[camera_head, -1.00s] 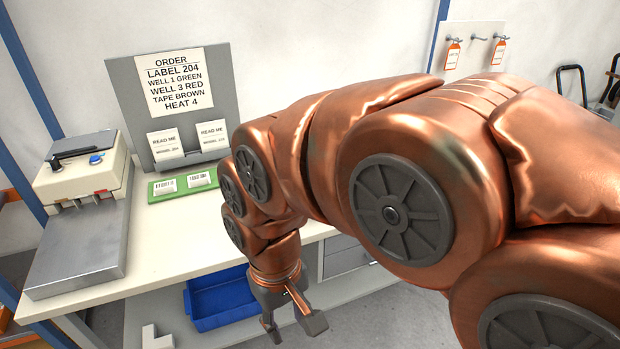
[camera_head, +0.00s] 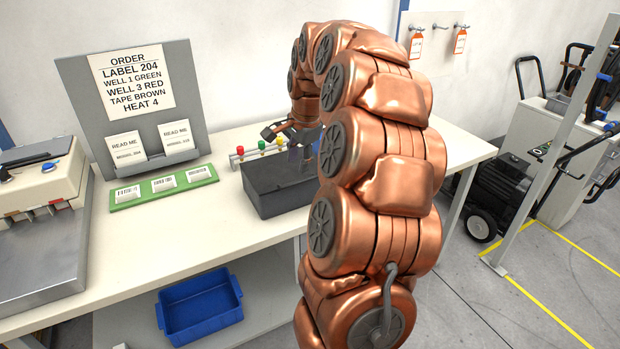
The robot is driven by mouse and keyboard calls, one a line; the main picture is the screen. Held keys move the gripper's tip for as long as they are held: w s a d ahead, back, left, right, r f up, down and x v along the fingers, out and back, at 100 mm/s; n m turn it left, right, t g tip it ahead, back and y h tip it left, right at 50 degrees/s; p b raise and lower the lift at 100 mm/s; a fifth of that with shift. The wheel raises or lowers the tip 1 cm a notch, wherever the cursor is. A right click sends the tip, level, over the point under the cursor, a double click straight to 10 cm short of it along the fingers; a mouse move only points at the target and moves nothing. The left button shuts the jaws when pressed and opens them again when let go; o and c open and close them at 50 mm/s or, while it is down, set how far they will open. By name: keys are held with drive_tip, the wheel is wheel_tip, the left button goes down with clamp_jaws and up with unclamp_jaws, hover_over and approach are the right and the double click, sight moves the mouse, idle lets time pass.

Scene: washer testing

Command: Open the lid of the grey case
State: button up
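The grey case (camera_head: 283,193) is a dark grey box on the bench, right of the green card strip. Its top looks flat and dark, and I see no raised lid. My arm covers its right end. My gripper (camera_head: 288,137) is above and behind the case, near the row of colored caps. Its fingers look spread, with nothing visible between them. The arm and the small size hide whether a finger touches anything.
A rack with red, yellow and green caps (camera_head: 262,145) stands just behind the case. A green strip with white labels (camera_head: 164,186) lies left. A pale press machine (camera_head: 42,185) stands far left. A blue bin (camera_head: 201,308) sits below. The bench front is clear.

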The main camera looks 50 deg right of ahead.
drive_tip(key=m, duration=0.2)
approach(310, 179)
drive_tip(key=x, duration=0.4)
drive_tip(key=p+x, duration=0.1)
drive_tip(key=x, duration=0.3)
drive_tip(key=shift+w, duration=0.25)
clamp_jaws()
